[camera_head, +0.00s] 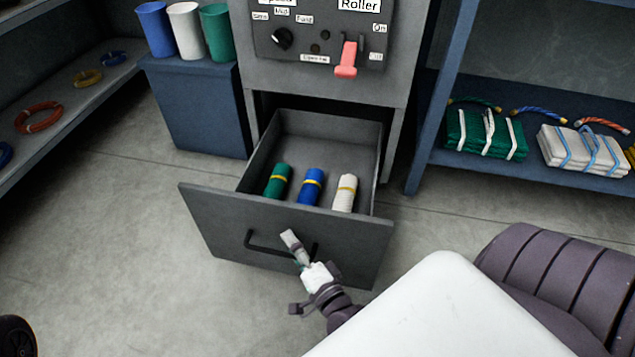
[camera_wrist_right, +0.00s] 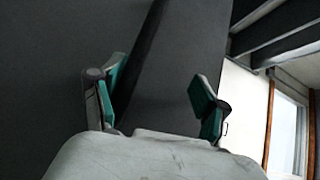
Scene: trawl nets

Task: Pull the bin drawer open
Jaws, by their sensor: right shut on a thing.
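The grey bin drawer (camera_head: 320,242) is pulled well out of the cabinet in the head view. The black handle (camera_head: 262,246) is a bar across the drawer front. My right gripper (camera_head: 294,246) is shut on the handle toward its right end. In the right wrist view the gripper's green-padded fingers (camera_wrist_right: 158,92) stand against dark grey surfaces, and the grasp itself is hard to make out. My left gripper is not in view.
The cabinet (camera_head: 325,82) above carries a control panel with a red lever (camera_head: 347,58). A blue stand (camera_head: 195,105) with cups is at left. A blue shelf (camera_head: 545,172) with folded net bundles is at right. Bare floor (camera_head: 110,260) lies left of the drawer.

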